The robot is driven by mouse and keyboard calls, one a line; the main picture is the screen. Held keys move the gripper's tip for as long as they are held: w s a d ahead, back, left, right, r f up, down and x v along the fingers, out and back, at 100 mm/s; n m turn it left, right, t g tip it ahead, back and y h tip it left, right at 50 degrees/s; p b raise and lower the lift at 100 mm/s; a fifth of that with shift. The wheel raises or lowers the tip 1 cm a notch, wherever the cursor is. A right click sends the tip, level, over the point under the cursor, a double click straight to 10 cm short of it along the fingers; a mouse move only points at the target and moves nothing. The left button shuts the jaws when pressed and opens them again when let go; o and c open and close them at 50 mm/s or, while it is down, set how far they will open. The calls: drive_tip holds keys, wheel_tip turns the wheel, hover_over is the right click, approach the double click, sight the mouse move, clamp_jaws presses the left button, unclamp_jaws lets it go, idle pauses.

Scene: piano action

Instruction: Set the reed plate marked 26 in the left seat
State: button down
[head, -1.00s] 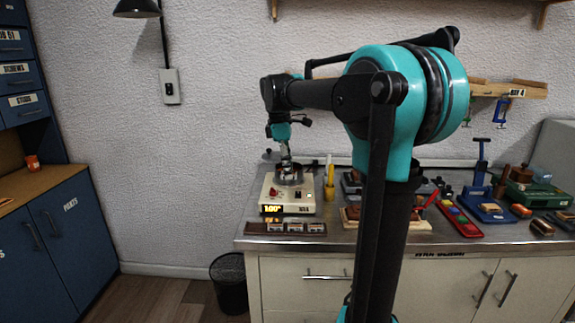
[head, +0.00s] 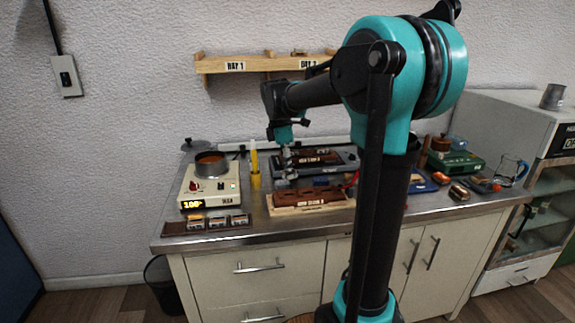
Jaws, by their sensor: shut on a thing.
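My gripper (head: 287,148) points down over the back of the bench, right of the hot plate. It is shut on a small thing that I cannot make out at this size. Just below and beside it is a dark fixture (head: 340,166) with a brown, labelled block (head: 310,159). A second brown block (head: 310,197) lies on a pale wooden board in front. I cannot tell the left seat apart, nor read a 26 on any plate. Whether the held thing touches the fixture is unclear.
A brown rack (head: 178,228) with small labelled pieces lies at the front edge. My arm hides the bench's middle right.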

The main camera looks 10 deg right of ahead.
sight(290, 194)
drive_tip(key=shift+f, duration=2.95)
drive_tip(key=shift+f, duration=0.45)
drive_tip(key=c, duration=1.1)
unclamp_jaws()
drive_tip(key=shift+r, duration=0.1)
